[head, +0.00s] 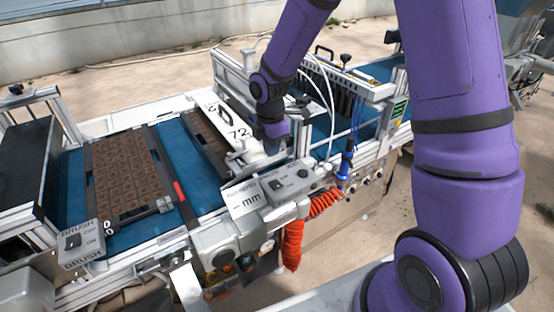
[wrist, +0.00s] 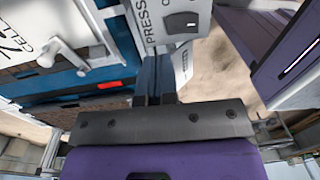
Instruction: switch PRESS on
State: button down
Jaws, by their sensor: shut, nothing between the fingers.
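The PRESS box is grey with a vertical PRESS label and a dark rocker switch (wrist: 182,22), at the top of the wrist view. Which way the rocker is tipped is too small to tell. In the head view a grey control box (head: 290,183) with small black switches stands at the machine's near edge; its lettering is too small to read. My gripper (wrist: 155,72) is shut and empty, its dark fingers pointing toward the PRESS box and apart from the switch. In the head view my gripper's end (head: 271,146) is above and left of the control box.
A white plate marked mm (head: 243,197) stands beside the control box. The number plate (head: 238,132) shows 72. An orange coiled hose (head: 293,245) and a blue nozzle (head: 346,160) hang at right. A BRUSH box (head: 82,243) is at lower left, near the seed tray (head: 125,175).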

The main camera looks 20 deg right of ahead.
notch_tip(320, 180, up, 7)
jog(key=w, duration=0.1)
jog(key=shift+w, duration=0.25)
jog(key=shift+f, duration=0.1)
